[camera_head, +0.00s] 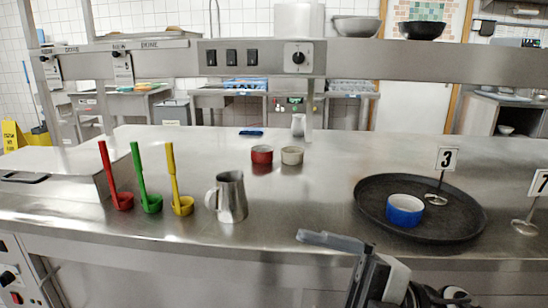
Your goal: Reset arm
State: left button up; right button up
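My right gripper (335,245) is at the bottom right of the head view, in front of the counter's front edge. Its arm comes in from the lower right. I see no object in it, but its finger gap is not clear from this angle. My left gripper is not in view.
The steel counter (320,205) holds red (122,201), green (151,203) and yellow (182,205) ladles, a metal pitcher (232,198), red (262,155) and cream (292,156) ramekins. At right, a black tray (450,233) bears a blue bowl (404,211) and number stand (445,160).

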jog(key=w+d+f+m+t+h, duration=0.3)
jog(key=f+m+t+h, duration=0.25)
jog(key=m+t, duration=0.45)
jog(key=w+d+f+m+t+h, duration=0.3)
jog(key=f+m+t+h, duration=0.3)
jog(key=m, duration=0.6)
jog(key=s+d+f+m+g+h, duration=0.2)
jog(key=s+f, duration=0.3)
jog(key=f, duration=0.5)
jog(key=s+d+f+m+g+h, duration=0.2)
jog(key=s+f+m+g+h, duration=0.2)
jog(key=f, duration=0.6)
jog(key=shift+s+f+m, duration=0.15)
jog(key=shift+s+m, duration=0.25)
jog(key=shift+s, duration=0.55)
